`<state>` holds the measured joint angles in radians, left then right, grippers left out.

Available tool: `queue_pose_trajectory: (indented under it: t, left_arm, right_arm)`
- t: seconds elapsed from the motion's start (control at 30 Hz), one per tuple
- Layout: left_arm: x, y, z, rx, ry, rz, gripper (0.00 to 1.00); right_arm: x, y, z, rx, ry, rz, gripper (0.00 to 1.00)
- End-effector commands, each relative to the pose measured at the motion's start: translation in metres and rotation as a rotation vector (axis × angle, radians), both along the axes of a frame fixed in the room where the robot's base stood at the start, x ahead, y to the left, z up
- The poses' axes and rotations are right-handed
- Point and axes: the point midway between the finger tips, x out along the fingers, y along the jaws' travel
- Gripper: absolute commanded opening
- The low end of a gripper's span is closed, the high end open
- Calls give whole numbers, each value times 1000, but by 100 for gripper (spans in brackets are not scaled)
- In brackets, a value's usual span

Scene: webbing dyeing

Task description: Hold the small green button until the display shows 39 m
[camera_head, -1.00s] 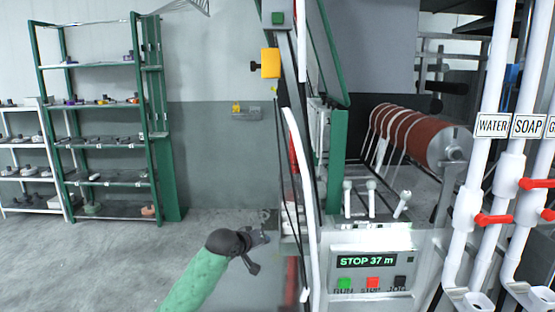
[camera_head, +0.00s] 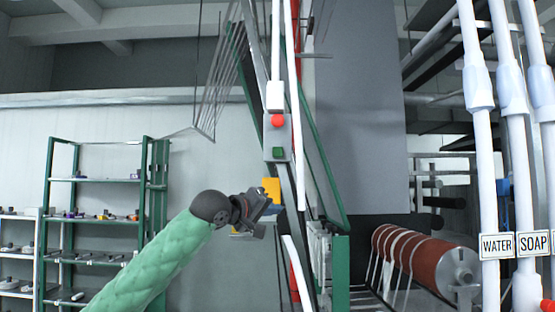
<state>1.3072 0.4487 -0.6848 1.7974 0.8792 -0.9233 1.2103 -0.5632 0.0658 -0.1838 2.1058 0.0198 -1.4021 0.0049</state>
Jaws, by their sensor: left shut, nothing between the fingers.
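The small green button (camera_head: 278,153) is on a grey control box on the machine's upright frame, below a round red button (camera_head: 277,120). My left gripper (camera_head: 268,203) is shut and empty, below and slightly left of the green button and apart from it in the picture. It overlaps part of a yellow box (camera_head: 271,187) on the frame. The display is out of view now, below the picture. My right gripper is not in view.
White pipes labelled WATER (camera_head: 496,246) and SOAP (camera_head: 533,243) stand at the right. A red-brown roller (camera_head: 425,256) lies behind the frame. Green shelving (camera_head: 100,215) stands at the left. Open space lies between shelving and machine.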

Motion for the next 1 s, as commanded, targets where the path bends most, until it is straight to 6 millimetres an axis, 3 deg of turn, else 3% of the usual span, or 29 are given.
queue_pose_trajectory:
  t: [0.03,0.2,0.4,0.6,1.0]
  left_arm:
    - [-10,0,26,-11,-17,-5,0]
    - [-40,0,94,-58,-37,-31,0]
    - [-68,-1,143,-93,-49,-52,0]
    - [-77,-1,159,-106,-50,-60,0]
    - [-76,-1,159,-106,-50,-60,0]
  right_arm:
    - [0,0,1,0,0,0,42]
    - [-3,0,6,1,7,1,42]
    - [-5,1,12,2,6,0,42]
    - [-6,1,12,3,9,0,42]
    - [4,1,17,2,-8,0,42]
